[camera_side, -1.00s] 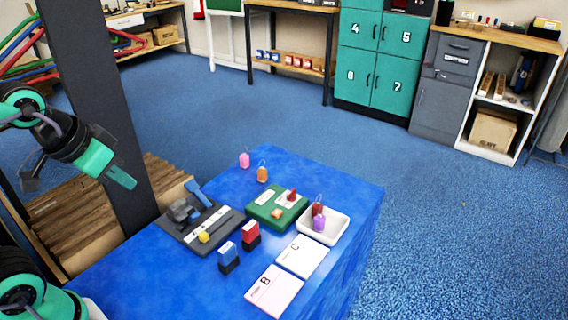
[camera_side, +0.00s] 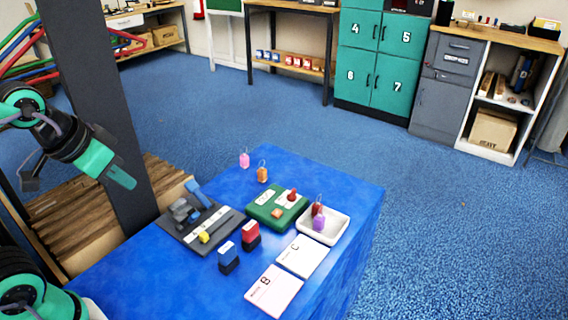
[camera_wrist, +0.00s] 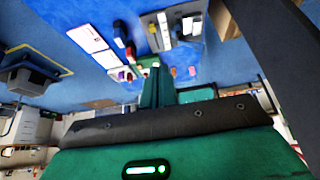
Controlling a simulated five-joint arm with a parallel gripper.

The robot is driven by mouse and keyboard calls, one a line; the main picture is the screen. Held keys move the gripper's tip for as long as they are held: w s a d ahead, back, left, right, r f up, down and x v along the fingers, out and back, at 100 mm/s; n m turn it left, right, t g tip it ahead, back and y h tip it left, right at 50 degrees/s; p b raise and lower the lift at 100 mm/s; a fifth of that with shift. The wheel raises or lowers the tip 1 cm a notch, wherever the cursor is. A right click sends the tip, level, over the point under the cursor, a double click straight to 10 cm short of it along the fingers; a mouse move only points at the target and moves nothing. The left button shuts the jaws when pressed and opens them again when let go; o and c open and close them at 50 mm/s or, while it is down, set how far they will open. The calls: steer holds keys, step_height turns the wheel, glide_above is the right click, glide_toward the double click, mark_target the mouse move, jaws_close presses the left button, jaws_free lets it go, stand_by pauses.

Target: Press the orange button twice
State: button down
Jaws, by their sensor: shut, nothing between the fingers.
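A green box (camera_side: 267,215) lies on the blue-covered table, with white labels on its top. The orange button (camera_side: 277,213) is on the box's near part, and a red knob (camera_side: 292,195) is at its right. My gripper (camera_side: 121,178) is shut and empty, held up at the left, well apart from the box. In the wrist view its green fingers (camera_wrist: 158,76) are together and hide part of the green box; I cannot make out the orange button there.
A grey device (camera_side: 197,222) with a blue lever and yellow part sits left of the box. Blue (camera_side: 228,258) and red (camera_side: 251,236) stamps stand in front. A white tray (camera_side: 341,229) with tags is at the right. Cards B (camera_side: 273,291) and C (camera_side: 302,256) lie nearby. Pink and orange tags are behind.

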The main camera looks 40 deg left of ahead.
steer(key=shift+w, duration=0.15)
stand_by(0.6)
steer(key=n+t+h, duration=0.2)
steer(key=n, duration=0.3)
glide_above(275, 213)
step_height(275, 213, down, 11)
stand_by(0.4)
steer(key=shift+f, duration=4.3)
